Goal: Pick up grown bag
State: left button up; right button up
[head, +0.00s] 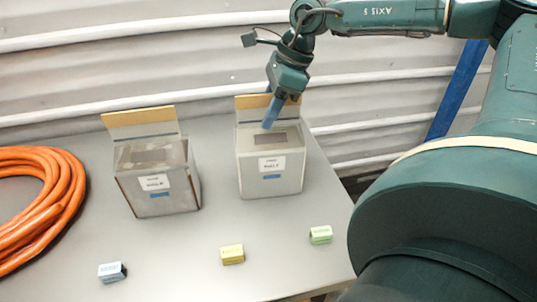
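No bag that I can name as the grown bag is clear. Three small labelled blocks lie on the table: a blue one (112,272) at front left, a yellow one (232,254) in the middle and a green one (320,235) to the right. Their print is too small to read. My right gripper (271,114) points down over the right white box (270,178), its blue fingertips in front of the raised lid, at the box's top opening. Its fingers overlap, so I cannot tell whether they are apart or hold anything. My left gripper is not in view.
A second white box (158,198) with a raised lid stands to the left. Both boxes have dark openings on top. A coiled orange hose (62,205) lies at the left edge. The grey table (180,250) is mostly clear in front. A corrugated wall stands behind.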

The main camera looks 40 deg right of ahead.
jog(key=shift+f, duration=0.15)
jog(key=shift+c, duration=0.2)
grip_shut()
dwell(0.3)
jog(key=shift+w+r, duration=0.1)
jog(key=shift+r, duration=0.1)
